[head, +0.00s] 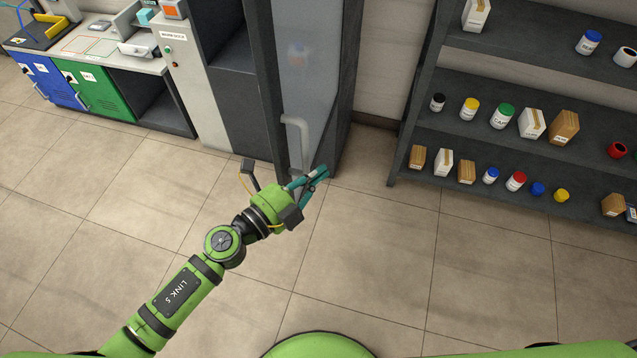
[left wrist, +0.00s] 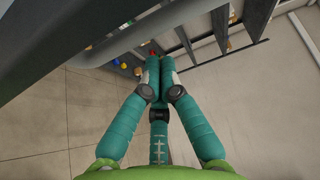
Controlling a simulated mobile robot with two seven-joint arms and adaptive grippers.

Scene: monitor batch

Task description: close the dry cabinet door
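The dry cabinet (head: 352,70) is a tall dark-framed unit at the top middle of the head view. Its door (head: 306,75) has a pale, see-through panel and a grey bar handle (head: 303,128). I cannot tell how far the door stands from its frame. My left gripper (head: 318,176) is by the lower door, just below the handle, with its teal fingers together and nothing between them. In the left wrist view the closed fingertips (left wrist: 160,72) are beside the grey handle bar (left wrist: 135,38), seemingly apart from it. My right gripper is out of view.
A dark shelf unit (head: 515,148) with bottles and boxes stands at the right. A bench (head: 90,52) with blue and green cabinet fronts and a grey machine (head: 188,75) are at the left. The tiled floor (head: 400,260) in front is clear.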

